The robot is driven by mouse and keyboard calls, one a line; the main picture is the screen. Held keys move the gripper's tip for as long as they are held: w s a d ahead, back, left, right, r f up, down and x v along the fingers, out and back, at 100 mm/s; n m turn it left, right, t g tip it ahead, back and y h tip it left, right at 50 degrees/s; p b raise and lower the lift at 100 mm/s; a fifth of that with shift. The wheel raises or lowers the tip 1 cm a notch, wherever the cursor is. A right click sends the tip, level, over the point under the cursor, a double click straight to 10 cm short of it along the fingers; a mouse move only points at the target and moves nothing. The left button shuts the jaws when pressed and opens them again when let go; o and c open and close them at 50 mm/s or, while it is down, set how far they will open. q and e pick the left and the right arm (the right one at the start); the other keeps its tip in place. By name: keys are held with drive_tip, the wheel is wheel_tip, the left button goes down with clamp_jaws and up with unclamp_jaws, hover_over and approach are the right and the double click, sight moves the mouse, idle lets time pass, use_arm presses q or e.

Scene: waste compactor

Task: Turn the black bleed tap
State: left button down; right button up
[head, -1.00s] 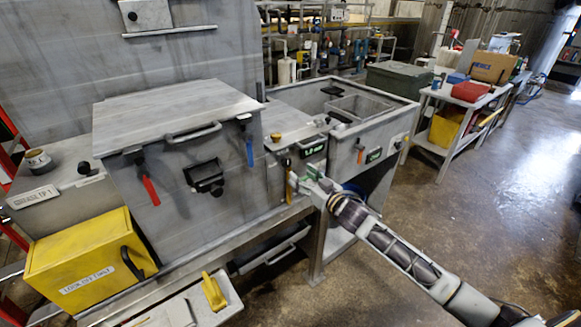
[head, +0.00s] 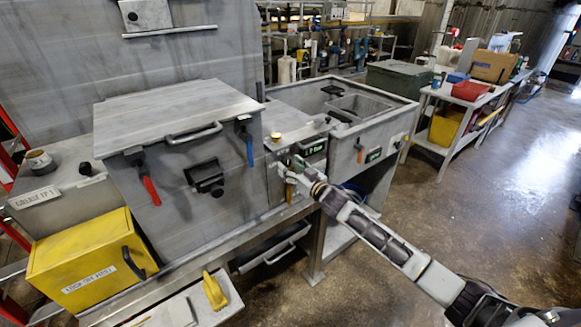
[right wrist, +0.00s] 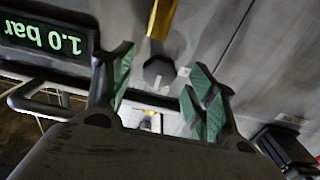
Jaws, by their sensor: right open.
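My right gripper (head: 293,174) is at the front panel right of the big grey lidded box. In the right wrist view my right gripper (right wrist: 158,95) is open, its green-padded fingers spread. A small black faceted knob (right wrist: 158,71), which looks like the black bleed tap, shows between and just beyond the fingers, below a brass tube (right wrist: 163,18). No finger visibly touches it. In the head view the tap cannot be made out behind my gripper. A green-lit display (right wrist: 44,38) reads 1.0 bar, upside down. My left gripper is not in view.
A blue-handled lever (head: 248,148) and a red-handled lever (head: 150,190) hang on the grey box (head: 175,110). A brass-topped knob (head: 277,136) stands above the panel. An open grey basin (head: 390,112) is to the right. The floor at right is clear.

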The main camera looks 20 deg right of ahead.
drive_tip(key=shift+w, duration=0.25)
drive_tip(key=shift+c, duration=0.2)
drive_tip(key=c, duration=1)
